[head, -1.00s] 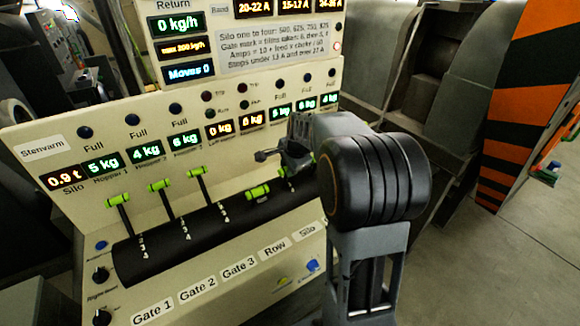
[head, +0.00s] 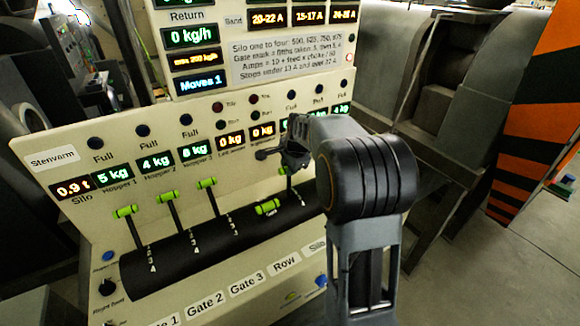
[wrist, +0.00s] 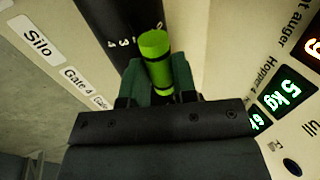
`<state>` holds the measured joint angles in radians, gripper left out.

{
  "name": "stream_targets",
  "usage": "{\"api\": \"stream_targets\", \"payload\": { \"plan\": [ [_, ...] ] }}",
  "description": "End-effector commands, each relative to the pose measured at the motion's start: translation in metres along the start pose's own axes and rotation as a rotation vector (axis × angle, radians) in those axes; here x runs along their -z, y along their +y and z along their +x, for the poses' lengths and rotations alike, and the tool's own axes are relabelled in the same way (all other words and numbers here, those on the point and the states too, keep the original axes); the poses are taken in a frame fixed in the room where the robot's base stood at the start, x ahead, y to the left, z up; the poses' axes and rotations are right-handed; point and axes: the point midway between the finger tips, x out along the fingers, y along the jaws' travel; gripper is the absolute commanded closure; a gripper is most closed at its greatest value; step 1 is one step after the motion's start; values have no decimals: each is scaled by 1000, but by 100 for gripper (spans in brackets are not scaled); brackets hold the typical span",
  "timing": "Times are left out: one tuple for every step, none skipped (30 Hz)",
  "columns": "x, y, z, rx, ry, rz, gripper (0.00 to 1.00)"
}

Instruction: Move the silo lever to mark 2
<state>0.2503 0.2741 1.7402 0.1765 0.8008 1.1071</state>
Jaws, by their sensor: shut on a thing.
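My gripper (head: 292,160) is shut on a lever with a green grip, in line with the Silo label (head: 318,246), so it looks like the silo lever. In the wrist view the green cylindrical grip (wrist: 155,47) sits between the dark green fingers (wrist: 158,80). Its thin stem (head: 289,187) shows below my gripper in the head view. In the wrist view numerals 3 and 4 can be made out on the black drum beside it; the lever's exact mark cannot be read. My arm hides part of that side.
Gate levers with green grips (head: 124,212) (head: 168,195) (head: 207,183) stand to the left on the black drum (head: 150,270). The low green Row handle (head: 268,207) is close to my gripper. The display (head: 188,85) reads Moves 1. Open floor lies at right.

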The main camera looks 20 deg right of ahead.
Motion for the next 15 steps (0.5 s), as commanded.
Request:
{"api": "stream_targets", "payload": {
  "plan": [
    [1, 0, -1, 2, 4, -1, 100],
    [1, -1, -1, 2, 4, -1, 71],
    [0, -1, -1, 2, 3, -2, 67],
    [0, -1, 0, 2, 3, -3, 64],
    [0, -1, 0, 2, 3, -4, 62],
    [-1, -1, 0, 2, 2, -5, 58],
    [-1, -1, 0, 2, 2, -6, 55],
    [-2, -1, 0, 2, 1, -6, 52],
    [-2, -1, 0, 2, 1, -7, 48],
    [-2, -1, 0, 2, 1, -7, 48],
    [-2, -1, 0, 2, 1, -7, 48],
    [-2, -1, 0, 2, 1, -7, 48],
    [-2, -1, 0, 2, 1, -7, 48],
    [-2, -1, 0, 2, 1, -6, 48],
    [-2, -1, 0, 2, 1, -6, 48]
  ]
}}
